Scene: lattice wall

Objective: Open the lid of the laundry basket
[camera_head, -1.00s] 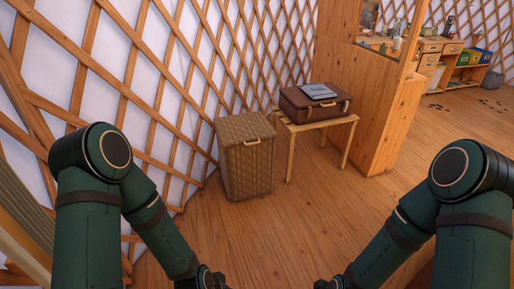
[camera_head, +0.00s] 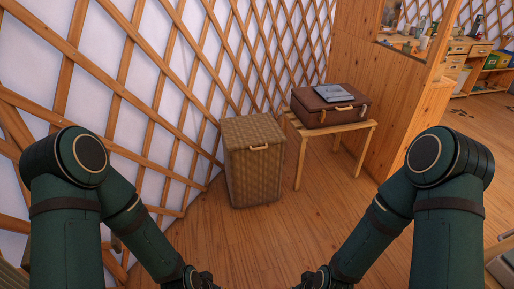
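The laundry basket (camera_head: 252,178) is a tan woven box standing on the wooden floor, ahead of me near the lattice wall. Its flat lid (camera_head: 250,129) is closed, with a pale handle (camera_head: 260,147) at the front edge. My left gripper (camera_head: 205,283) and my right gripper (camera_head: 310,282) are low at the bottom edge of the view, well short of the basket. Only parts of them show, and their fingertips are cut off or too small to read. Neither touches the basket.
A small wooden table (camera_head: 299,143) right of the basket carries a brown suitcase (camera_head: 330,109) with a grey book-like item (camera_head: 334,92) on top. A wooden partition (camera_head: 395,110) stands behind it. The lattice wall (camera_head: 120,100) runs along the left. Floor (camera_head: 262,235) before the basket is clear.

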